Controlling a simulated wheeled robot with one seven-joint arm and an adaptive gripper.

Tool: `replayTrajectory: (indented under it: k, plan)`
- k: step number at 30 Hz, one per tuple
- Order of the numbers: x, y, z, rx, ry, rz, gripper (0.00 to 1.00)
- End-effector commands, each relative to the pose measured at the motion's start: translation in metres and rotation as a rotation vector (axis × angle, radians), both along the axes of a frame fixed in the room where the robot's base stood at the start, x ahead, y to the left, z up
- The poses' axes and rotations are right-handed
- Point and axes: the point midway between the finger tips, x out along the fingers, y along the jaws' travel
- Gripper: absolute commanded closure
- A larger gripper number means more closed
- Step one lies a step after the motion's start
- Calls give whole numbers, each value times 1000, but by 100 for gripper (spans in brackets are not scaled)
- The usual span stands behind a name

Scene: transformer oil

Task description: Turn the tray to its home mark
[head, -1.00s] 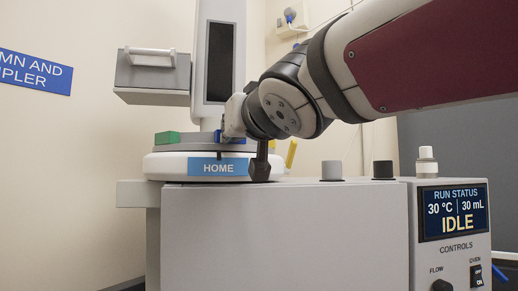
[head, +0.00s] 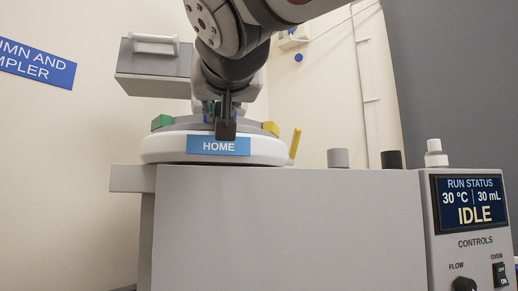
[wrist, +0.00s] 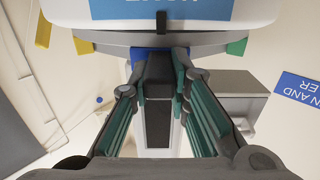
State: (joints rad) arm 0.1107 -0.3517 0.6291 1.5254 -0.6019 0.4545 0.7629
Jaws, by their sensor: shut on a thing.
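The round grey tray (head: 181,126) sits on a white round base (head: 160,148) with a blue HOME label (head: 219,147) at the front. It carries a green block (head: 161,122) at left, a yellow one (head: 271,129) at right and a mostly hidden blue one (wrist: 138,54). My gripper (wrist: 156,72) is at the tray's front, above the label, its teal-padded fingers around a dark block (wrist: 158,115) by the blue one. The black mark (wrist: 161,22) on the base lies roughly in line with the dark block. The gripper hides the tray's middle in the head view.
The base stands on a light grey cabinet (head: 290,230). A yellow stick (head: 295,143) stands right of the base. Grey (head: 338,158), black (head: 391,159) and white (head: 435,153) caps are further right, near the control panel (head: 468,203). A grey box (head: 155,68) hangs behind.

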Motion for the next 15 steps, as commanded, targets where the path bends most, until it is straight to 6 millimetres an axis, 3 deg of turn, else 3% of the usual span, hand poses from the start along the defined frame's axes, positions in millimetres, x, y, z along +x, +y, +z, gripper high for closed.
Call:
replayTrajectory:
  k: [4,5,7,15]
  plan:
    - [-1,2,-5,-4,10,1,100]
    - [-1,2,-5,-4,10,1,75]
    - [-1,2,-4,-3,9,1,62]
    - [0,1,-3,-2,6,1,62]
